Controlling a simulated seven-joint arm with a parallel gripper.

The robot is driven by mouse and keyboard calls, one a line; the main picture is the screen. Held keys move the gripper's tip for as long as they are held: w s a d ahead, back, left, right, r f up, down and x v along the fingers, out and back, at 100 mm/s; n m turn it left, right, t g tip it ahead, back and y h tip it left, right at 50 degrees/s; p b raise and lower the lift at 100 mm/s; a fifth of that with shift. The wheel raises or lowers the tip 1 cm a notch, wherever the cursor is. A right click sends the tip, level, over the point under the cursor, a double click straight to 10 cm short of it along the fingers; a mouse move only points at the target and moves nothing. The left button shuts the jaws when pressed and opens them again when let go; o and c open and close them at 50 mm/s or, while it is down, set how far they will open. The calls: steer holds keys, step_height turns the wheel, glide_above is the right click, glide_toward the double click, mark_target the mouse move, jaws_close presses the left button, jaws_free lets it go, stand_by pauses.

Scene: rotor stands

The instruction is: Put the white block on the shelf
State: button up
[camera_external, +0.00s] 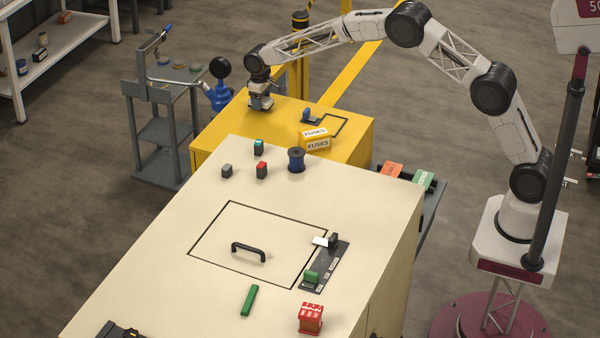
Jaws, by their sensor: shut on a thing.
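My gripper (261,103) points down at the far left part of the yellow cabinet top (275,122). It is shut on a small pale thing that looks like the white block, mostly hidden by the fingers. I cannot tell whether the block touches the yellow top. A white shelf unit (62,48) stands at the upper left, well apart from the gripper, with a few small items on its boards. A grey stand with shelves (160,130) is closer, just left of the yellow cabinet.
A blue valve-like piece with a black ball (220,92) stands close left of the gripper. A yellow fuses box (315,140), a blue spool (296,160) and small blocks (262,170) sit nearby. The cream cabinet top (150,250) has a handled hatch.

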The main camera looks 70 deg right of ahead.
steer(key=shift+a, duration=0.1)
steer(key=shift+a, duration=3.4)
steer(key=shift+d, duration=3.5)
steer(key=shift+r, duration=0.1)
